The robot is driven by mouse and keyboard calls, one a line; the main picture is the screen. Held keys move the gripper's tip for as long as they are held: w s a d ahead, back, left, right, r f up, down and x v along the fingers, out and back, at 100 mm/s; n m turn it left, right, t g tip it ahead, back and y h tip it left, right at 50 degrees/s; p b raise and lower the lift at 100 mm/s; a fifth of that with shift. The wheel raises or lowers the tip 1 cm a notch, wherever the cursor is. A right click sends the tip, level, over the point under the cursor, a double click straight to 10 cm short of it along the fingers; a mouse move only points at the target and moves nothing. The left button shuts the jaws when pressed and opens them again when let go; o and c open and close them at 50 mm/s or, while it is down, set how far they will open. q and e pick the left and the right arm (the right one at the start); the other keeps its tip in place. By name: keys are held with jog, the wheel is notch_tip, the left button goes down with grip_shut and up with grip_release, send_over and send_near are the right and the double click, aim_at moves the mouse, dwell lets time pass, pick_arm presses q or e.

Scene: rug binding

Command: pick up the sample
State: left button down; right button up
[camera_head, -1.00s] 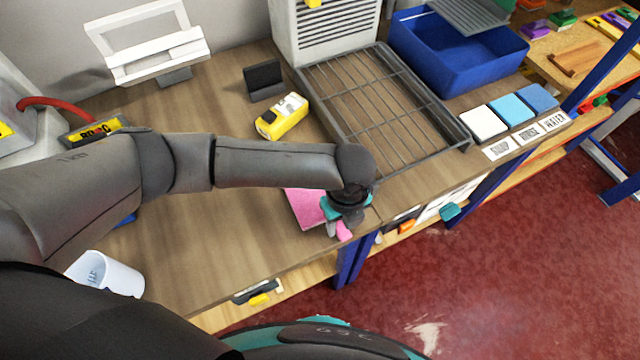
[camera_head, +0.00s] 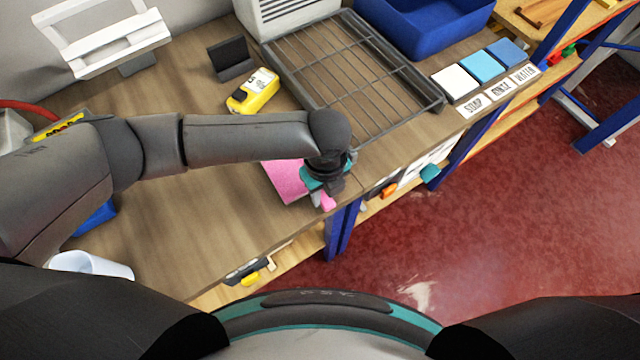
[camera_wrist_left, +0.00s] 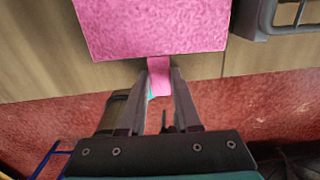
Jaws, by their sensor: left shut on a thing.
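The sample is a pink, fuzzy square (camera_head: 284,182) with a narrow pink tab. It lies at the front edge of the wooden workbench, partly hidden by my left gripper in the head view. In the left wrist view the pink square (camera_wrist_left: 152,28) fills the top, and its tab (camera_wrist_left: 159,76) sits between the two fingers. My left gripper (camera_wrist_left: 160,92) is shut on this tab. In the head view the left gripper (camera_head: 325,190) points down at the bench edge. I cannot tell whether the sample is lifted off the bench. My right gripper is not in view.
A wire rack (camera_head: 345,75) lies behind the gripper, with a blue bin (camera_head: 425,28) beyond it. A yellow device (camera_head: 253,91) and a black stand (camera_head: 230,57) are on the bench. White and blue pads (camera_head: 456,82) lie at the right. A white cup (camera_head: 95,266) is at the lower left.

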pick_arm(q)
notch_tip(320, 180, up, 19)
jog(key=p, duration=0.2)
jog(key=shift+r, duration=0.15)
